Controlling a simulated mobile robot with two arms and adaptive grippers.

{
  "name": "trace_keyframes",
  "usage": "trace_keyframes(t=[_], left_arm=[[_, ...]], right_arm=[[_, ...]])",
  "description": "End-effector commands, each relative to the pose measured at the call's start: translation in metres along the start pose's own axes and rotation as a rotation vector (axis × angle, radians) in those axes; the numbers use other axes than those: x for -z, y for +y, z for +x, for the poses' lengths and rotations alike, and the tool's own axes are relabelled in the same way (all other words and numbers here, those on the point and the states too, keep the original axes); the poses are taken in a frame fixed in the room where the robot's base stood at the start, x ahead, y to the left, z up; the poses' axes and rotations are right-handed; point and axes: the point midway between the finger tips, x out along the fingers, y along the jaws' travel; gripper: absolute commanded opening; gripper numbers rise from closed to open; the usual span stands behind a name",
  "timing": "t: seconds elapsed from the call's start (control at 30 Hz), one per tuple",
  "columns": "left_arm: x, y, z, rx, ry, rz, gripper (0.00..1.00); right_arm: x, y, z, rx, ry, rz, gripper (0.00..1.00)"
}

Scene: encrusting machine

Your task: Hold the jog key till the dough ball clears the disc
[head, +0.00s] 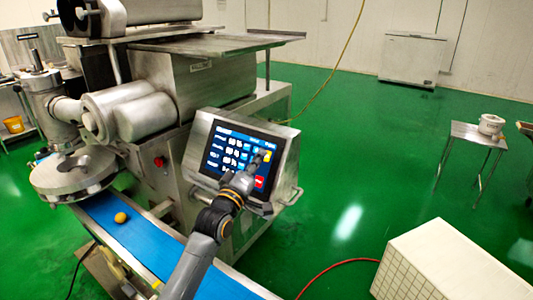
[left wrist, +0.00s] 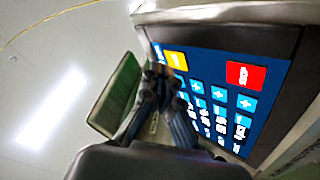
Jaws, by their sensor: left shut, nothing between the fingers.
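A round tan dough ball (head: 121,217) sits on the blue belt (head: 150,236), apart from and to the right of the steel disc (head: 72,178) under the machine's outlet. The control panel screen (head: 228,158) is lit, with white readings and blue keys. My left gripper (head: 263,156) is shut and empty, its tips at the panel's upper right beside a yellow key. In the left wrist view the fingers (left wrist: 160,78) are together near the yellow key (left wrist: 177,61). I cannot tell whether they touch it. A red key (left wrist: 244,76) lies to its right. My right gripper is out of view.
A red stop button (head: 159,162) is on the machine body. A steel table (head: 478,133) with a white pot stands at the right. A white tiled block (head: 445,262) is at the lower right. A red hose crosses the open green floor.

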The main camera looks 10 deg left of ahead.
Motion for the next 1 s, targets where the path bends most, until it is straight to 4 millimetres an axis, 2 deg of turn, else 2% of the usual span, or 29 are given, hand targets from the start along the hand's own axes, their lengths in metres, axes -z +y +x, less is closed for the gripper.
trace_keyframes(t=[0.33,0.73,1.0], left_arm=[[0.002,0.002,-0.002,0.000,0.000,0.001,0.00],[0.022,0.023,-0.027,0.000,0.000,0.002,0.00],[0.026,0.026,-0.036,0.000,0.000,0.001,0.00]], right_arm=[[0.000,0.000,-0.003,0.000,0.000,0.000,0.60],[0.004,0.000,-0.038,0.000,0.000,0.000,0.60],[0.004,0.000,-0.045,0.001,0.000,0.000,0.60]])
